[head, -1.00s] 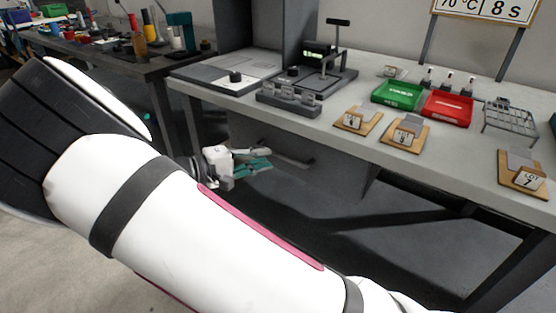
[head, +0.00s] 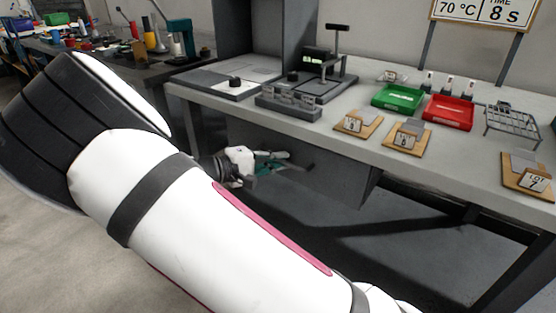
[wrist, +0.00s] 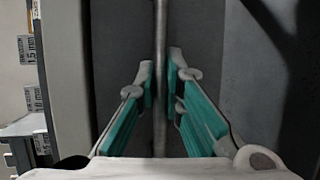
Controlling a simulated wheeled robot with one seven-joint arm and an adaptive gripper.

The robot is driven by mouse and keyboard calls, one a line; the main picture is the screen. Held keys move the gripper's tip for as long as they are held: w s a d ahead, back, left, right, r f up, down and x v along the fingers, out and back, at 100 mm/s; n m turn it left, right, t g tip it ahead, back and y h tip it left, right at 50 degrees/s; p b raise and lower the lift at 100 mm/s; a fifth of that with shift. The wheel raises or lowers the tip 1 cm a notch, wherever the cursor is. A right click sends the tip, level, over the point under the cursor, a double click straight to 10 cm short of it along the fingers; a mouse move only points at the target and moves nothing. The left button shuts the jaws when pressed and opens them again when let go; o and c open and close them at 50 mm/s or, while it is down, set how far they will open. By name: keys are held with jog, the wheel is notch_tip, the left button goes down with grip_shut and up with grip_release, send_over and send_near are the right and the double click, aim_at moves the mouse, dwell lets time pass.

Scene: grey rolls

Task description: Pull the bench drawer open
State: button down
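The bench drawer (head: 335,180) is a dark grey box front under the worktop in the head view. Its handle is a thin horizontal bar (head: 308,167); it runs vertically through the wrist view (wrist: 160,40). My gripper (head: 284,163), white with teal fingers, is at the bar. In the wrist view, my gripper's fingertips (wrist: 160,80) lie on either side of the bar, close against it, and seem shut on it. No clear opening of the drawer shows.
The bench top (head: 350,110) carries a green tray (head: 398,97), a red tray (head: 448,112), a wire rack (head: 512,123) and labelled wooden boards. A bench leg (head: 198,125) stands left of the drawer. The floor below is open.

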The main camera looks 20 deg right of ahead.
jog(key=shift+s+a, duration=0.1)
jog(key=s+a+p, duration=0.4)
jog(key=s+a, duration=0.5)
jog(key=a, duration=0.3)
jog(key=s+a+p, duration=0.4)
jog(key=s+a, duration=0.5)
jog(key=a, duration=0.4)
jog(key=c, duration=2)
grip_release()
jog(key=shift+o, duration=0.2)
jog(key=shift+a, duration=0.1)
jog(key=v, duration=1.1)
jog(key=shift+a, duration=0.4)
jog(key=shift+s, duration=0.1)
